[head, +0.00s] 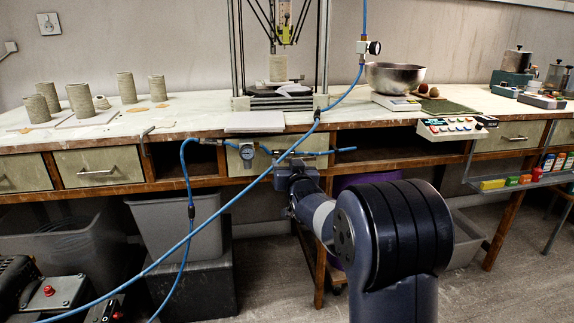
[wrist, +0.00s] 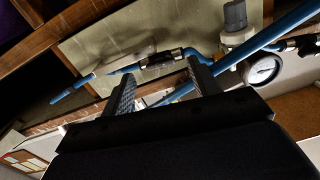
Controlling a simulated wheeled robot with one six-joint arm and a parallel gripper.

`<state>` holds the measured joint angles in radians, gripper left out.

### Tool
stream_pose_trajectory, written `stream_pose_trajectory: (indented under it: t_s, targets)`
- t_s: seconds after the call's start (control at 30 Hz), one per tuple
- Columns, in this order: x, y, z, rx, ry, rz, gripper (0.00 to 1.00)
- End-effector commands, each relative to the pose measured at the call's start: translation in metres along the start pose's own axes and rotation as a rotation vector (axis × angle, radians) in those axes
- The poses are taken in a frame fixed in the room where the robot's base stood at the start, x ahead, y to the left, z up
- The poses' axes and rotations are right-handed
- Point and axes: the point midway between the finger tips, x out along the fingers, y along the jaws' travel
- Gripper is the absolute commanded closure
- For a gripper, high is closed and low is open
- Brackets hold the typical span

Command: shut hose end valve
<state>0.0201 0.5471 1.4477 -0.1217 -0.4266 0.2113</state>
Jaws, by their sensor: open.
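The hose end valve (wrist: 160,58) is a small dark inline fitting on a short blue hose in the wrist view. The hose's free end points left, and its other side leads to the regulator with a round gauge (wrist: 263,68). My gripper (wrist: 160,69) is open, with one finger on each side of the valve's span in the picture. I cannot tell whether the fingers touch it. In the head view my gripper (head: 288,163) is at the bench front, just below the short hose (head: 318,153). My gripper and arm partly hide the valve there, and its handle position is unclear.
A long blue hose (head: 232,204) crosses diagonally close to my gripper. The gauge (head: 247,152) sits on the bench front to the left. Another blue hose with a dark fitting (head: 191,211) hangs further left. Grey bins (head: 180,226) stand under the bench.

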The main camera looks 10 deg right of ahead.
Motion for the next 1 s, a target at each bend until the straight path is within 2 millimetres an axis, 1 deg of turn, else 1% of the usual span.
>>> stream_pose_trajectory:
  t_s: [0.1,0.2,0.57,1.0]
  targets:
    - [0.012,0.0,0.001,0.0,0.001,0.0,0.42]
    - [0.017,0.0,0.0,0.0,0.001,0.0,0.42]
    - [0.02,0.0,0.0,0.0,0.0,0.0,0.42]
    - [0.02,0.0,0.0,0.0,0.0,0.0,0.78]
